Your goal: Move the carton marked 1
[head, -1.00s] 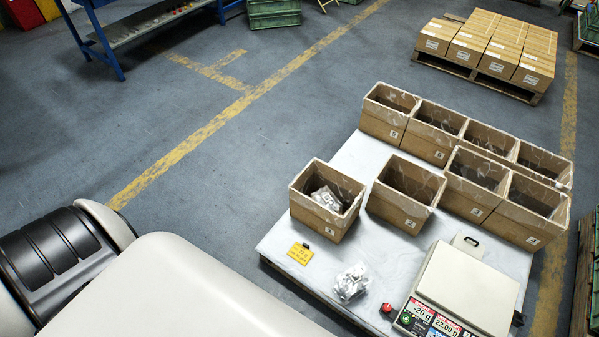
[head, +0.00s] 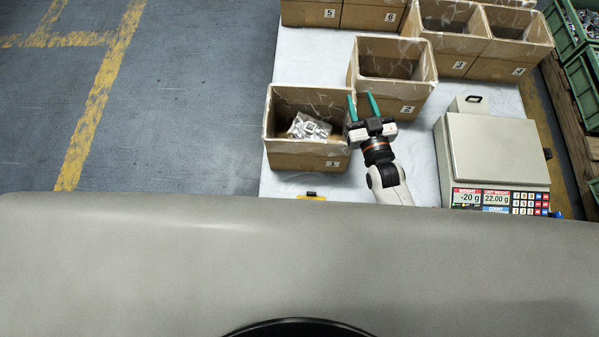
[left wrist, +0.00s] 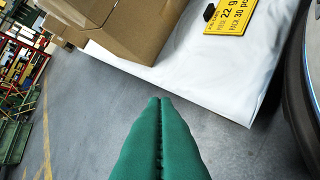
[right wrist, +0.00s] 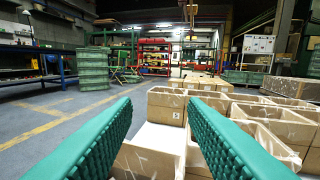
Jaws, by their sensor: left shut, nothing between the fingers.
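The carton marked 1 (head: 300,155) stands open on the white table at its near left, with a clear bag of metal parts (head: 309,127) inside. My right gripper (head: 361,97) is open and empty, its teal fingers pointing away above the table at the carton's right side, near the carton marked 2 (head: 392,91). I cannot tell whether it touches either carton. The right wrist view shows its fingers (right wrist: 158,101) wide apart, with cartons beyond. My left gripper (left wrist: 160,100) is shut and empty in the left wrist view, over the floor beside the table edge; the head view does not show it.
More cartons stand behind, marked 5 (head: 310,14), 6 (head: 372,16), 3 (head: 446,50) and 4 (head: 512,56). A scale (head: 500,150) stands on the right. A yellow card (left wrist: 236,14) lies near the table's front edge. Floor left of the table is clear.

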